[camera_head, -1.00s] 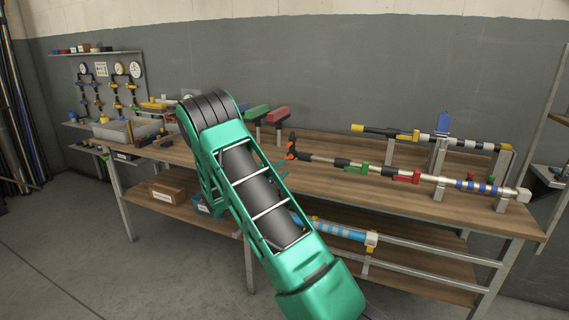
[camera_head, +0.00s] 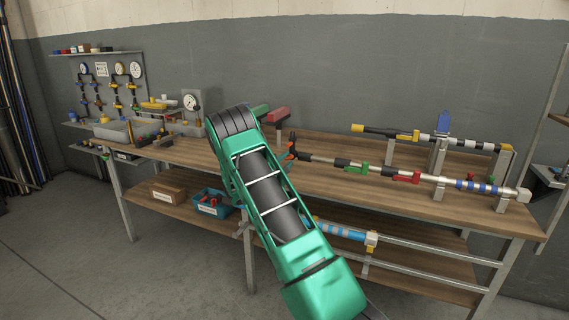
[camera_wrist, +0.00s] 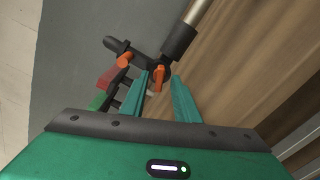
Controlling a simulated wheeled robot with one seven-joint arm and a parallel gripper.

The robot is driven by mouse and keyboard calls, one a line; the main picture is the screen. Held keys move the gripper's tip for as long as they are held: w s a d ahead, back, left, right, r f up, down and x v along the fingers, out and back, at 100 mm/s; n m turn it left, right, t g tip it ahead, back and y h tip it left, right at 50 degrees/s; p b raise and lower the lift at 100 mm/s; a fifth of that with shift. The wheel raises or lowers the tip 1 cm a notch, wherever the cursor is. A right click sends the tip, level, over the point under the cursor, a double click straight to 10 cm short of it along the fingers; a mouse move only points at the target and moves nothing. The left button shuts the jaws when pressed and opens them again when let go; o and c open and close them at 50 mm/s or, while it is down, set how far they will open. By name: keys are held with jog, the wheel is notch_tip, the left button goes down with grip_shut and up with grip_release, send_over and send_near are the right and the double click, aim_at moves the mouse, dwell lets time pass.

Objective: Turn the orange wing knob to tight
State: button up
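The orange wing knob (camera_wrist: 159,77) shows in the wrist view as a small upright orange piece on a dark fitting at the end of a metal pipe (camera_wrist: 197,12). A second orange part (camera_wrist: 124,60) sits on the same fitting, to the left. In the head view, orange shows at the left end of the front pipe (camera_head: 291,153), too small to tell the two parts apart. My gripper (camera_wrist: 159,77) is open, its two green fingers on either side of the knob in the picture, with gaps visible. I cannot tell how deep the knob lies between them.
The front pipe carries a green handle (camera_head: 356,168) and a red handle (camera_head: 406,177). A second pipe (camera_head: 470,143) lies behind it on stands. Red (camera_head: 276,115) and green blocks stand left of the knob. A blue bin (camera_head: 210,203) is on the lower shelf.

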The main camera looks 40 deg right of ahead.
jog(key=shift+d, duration=0.25)
grip_shut()
